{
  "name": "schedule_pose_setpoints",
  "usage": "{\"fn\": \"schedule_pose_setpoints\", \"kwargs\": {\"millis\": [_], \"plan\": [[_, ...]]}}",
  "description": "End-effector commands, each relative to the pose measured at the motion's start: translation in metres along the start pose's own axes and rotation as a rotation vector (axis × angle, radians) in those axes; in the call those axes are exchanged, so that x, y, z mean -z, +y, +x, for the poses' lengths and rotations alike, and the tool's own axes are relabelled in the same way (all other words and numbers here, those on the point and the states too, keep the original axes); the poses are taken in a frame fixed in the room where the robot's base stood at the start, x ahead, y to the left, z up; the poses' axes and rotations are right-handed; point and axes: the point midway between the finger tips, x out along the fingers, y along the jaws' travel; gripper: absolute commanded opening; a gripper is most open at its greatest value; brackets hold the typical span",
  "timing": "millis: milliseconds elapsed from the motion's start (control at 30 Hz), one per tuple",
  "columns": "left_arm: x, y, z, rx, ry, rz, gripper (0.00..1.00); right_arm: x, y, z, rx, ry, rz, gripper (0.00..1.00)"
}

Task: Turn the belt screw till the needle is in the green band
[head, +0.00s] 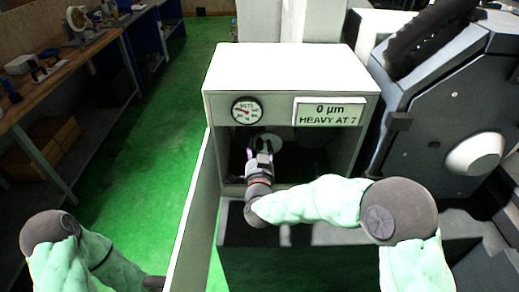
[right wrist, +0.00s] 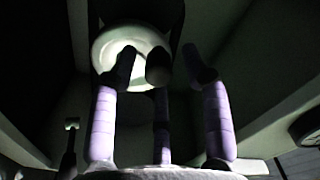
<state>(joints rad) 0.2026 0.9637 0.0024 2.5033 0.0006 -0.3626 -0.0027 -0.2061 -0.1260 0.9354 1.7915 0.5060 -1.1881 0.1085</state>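A round white dial (head: 247,110) sits on the front of a pale cabinet (head: 285,62). It has a red mark at its left; the needle and any green band are too small to tell. My right gripper (head: 260,148) reaches into the cabinet's dark opening. In the right wrist view its purple fingers (right wrist: 158,68) are spread, with dark tips in front of a pale round disc (right wrist: 118,40); contact cannot be told. A small pale knob on a dark stem (right wrist: 71,123) shows at the left; I cannot tell which part is the belt screw. My left gripper is out of sight.
An open door panel (head: 192,215) stands at the cabinet's left. A large grey machine (head: 440,110) stands close on the right. A workbench (head: 62,70) is at far left, with clear green floor (head: 135,150) between.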

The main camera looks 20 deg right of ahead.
Motion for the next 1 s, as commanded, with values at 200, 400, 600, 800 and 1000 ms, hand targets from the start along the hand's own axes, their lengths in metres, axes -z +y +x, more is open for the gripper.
{"fn": "schedule_pose_setpoints", "kwargs": {"millis": [200, 400, 600, 800, 1000], "plan": [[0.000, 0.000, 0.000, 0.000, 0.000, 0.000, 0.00, -0.001, 0.001, -0.002, -0.001, -0.002, -0.001, 0.48], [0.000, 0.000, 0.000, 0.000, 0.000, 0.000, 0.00, -0.001, -0.001, -0.023, 0.001, -0.003, -0.001, 0.48], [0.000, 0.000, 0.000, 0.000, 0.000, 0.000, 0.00, -0.001, -0.001, -0.063, 0.002, -0.003, 0.000, 0.48], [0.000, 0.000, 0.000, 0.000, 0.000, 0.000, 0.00, -0.001, -0.001, -0.098, 0.002, -0.002, 0.000, 0.48], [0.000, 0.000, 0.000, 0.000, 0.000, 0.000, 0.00, -0.001, 0.000, -0.117, 0.001, -0.001, 0.000, 0.48]]}}
